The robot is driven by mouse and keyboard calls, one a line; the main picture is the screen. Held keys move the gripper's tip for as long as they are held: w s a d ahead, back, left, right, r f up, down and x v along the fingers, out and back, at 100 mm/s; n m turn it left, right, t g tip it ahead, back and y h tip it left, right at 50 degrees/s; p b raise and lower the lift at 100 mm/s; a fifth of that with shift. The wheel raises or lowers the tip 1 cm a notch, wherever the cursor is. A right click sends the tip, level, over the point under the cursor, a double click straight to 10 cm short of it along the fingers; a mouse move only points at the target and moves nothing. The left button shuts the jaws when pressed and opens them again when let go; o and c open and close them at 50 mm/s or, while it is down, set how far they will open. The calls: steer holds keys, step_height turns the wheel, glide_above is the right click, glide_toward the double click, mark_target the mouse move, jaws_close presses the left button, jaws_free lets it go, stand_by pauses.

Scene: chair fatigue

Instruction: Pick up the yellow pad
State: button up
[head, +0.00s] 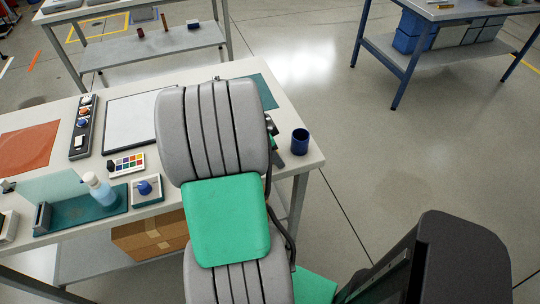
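I see no yellow pad in the head view. A large grey ribbed form with a green panel, which looks like my own arm, fills the middle and hides part of the near table (308,140). A few small dark parts show past its right edge, above the table. I cannot make out the fingers of my gripper there, or whether it holds anything.
On the table are an orange sheet (28,148), a control strip (83,127), a white board (130,122), a colour card (126,164), a spray bottle (99,189) and a dark blue cup (300,141). A cardboard box (150,238) sits below.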

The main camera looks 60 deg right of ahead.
jaws_close()
stand_by(0.7)
